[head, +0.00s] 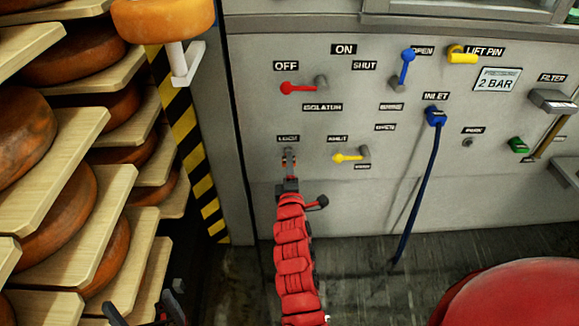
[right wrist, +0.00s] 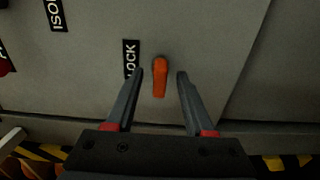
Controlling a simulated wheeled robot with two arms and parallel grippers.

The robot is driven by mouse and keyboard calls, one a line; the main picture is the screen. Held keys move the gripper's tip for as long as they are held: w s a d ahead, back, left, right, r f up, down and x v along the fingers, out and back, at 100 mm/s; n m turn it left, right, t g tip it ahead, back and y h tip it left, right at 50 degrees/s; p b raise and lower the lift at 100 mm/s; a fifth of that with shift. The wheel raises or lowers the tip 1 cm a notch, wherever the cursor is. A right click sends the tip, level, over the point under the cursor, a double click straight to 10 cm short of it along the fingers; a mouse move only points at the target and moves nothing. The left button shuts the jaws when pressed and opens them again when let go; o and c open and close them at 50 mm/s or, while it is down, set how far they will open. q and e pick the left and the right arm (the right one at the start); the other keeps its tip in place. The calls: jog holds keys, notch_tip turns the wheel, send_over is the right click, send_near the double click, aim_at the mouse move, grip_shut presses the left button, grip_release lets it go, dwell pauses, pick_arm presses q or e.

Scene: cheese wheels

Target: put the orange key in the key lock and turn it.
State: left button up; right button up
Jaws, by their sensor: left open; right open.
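The orange key (right wrist: 160,78) stands at the grey panel beside the "LOCK" label (right wrist: 131,58), in the right wrist view. Its upper end meets the panel there; the key lock itself is hidden behind it, so I cannot tell how deep the key sits. My right gripper (head: 289,157) is at the panel just below the lock label in the head view. In the right wrist view its fingers (right wrist: 160,72) are open, one on each side of the key, with a gap on both sides. My left gripper (head: 142,309) is open and empty at the bottom left, partly cut off.
A red lever (head: 298,88) sits above the lock and a yellow lever (head: 347,157) to its right. A blue hose (head: 422,190) hangs from the inlet. Shelves with cheese wheels (head: 60,205) stand at the left. A red rounded thing (head: 515,295) is at the bottom right.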

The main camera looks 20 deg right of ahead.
jog(key=p+v, duration=0.3)
jog(key=v, duration=1.4)
jog(key=shift+s, duration=0.25)
jog(key=shift+a+r, duration=0.1)
